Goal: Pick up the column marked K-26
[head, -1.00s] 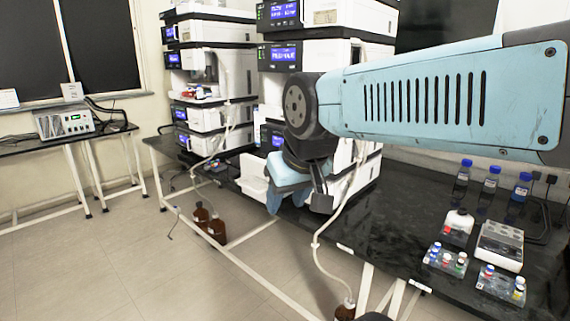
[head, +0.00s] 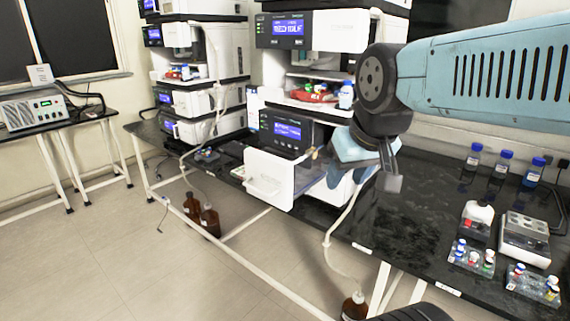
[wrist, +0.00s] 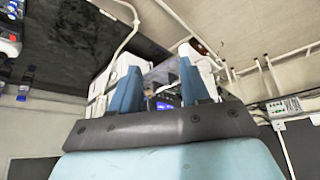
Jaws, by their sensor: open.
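No column with a readable K-26 mark shows in either view. In the head view, the nearer instrument stack has a lower unit (head: 287,133) with a blue display and a white front part (head: 268,178) sticking out below it. A small tan-brown piece (head: 314,153) at that unit's right edge is too small to identify. My gripper (head: 390,183) hangs just right of this stack, above the bench edge. In the wrist view my gripper (wrist: 160,80) has its two blue fingers apart, with nothing visibly held. A blue-lit display (wrist: 163,105) shows between them.
A second stack (head: 200,100) stands further left. The black bench (head: 410,225) carries blue-capped bottles (head: 503,160), a grey block (head: 525,240) and vial racks (head: 470,257) at right. Tubing (head: 328,250) runs down to a brown floor bottle (head: 354,306). Floor at left is largely clear.

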